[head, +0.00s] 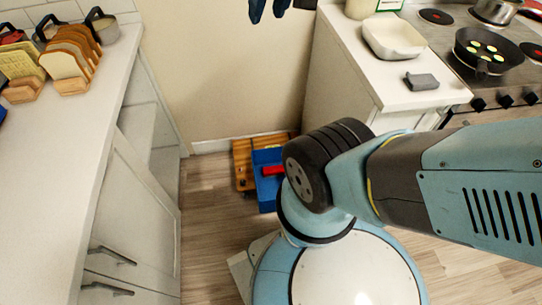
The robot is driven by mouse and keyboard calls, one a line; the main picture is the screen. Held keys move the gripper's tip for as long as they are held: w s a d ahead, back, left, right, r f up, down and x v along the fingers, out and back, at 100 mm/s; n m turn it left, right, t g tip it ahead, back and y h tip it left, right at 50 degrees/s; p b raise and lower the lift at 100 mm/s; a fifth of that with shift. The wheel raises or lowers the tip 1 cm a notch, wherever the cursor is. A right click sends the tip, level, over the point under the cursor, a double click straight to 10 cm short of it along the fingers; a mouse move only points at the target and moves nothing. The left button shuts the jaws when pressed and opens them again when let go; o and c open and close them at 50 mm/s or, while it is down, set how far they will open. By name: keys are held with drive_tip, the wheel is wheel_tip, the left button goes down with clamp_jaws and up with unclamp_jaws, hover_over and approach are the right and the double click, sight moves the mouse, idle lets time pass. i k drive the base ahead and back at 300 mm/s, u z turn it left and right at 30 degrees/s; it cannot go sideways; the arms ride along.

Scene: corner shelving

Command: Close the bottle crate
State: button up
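A blue box-like thing (267,191) stands on the floor between the two counters, partly hidden behind my arm. It may be the bottle crate, but I cannot make out a lid or bottles. A red part (272,170) shows at its upper middle. A brown wooden slatted thing (242,161) is right behind and beside it, against the wall. I cannot tell whether the blue and wooden parts belong together. My arm crosses the lower right of the head view and leaves it at the right edge. My gripper is not in view.
A left counter (84,140) with bread racks (69,66) and lower cabinets bounds the gap. The right counter (375,75) holds a white dish (393,39) and a stove with a frying pan (484,51). Wooden floor (208,220) is free at left of the blue thing.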

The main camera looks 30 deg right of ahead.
sight(266, 189)
drive_tip(key=u, duration=0.25)
drive_tip(key=k, duration=1.35)
drive_tip(key=z, duration=0.4)
drive_tip(key=i, duration=1)
drive_tip(key=u, duration=0.05)
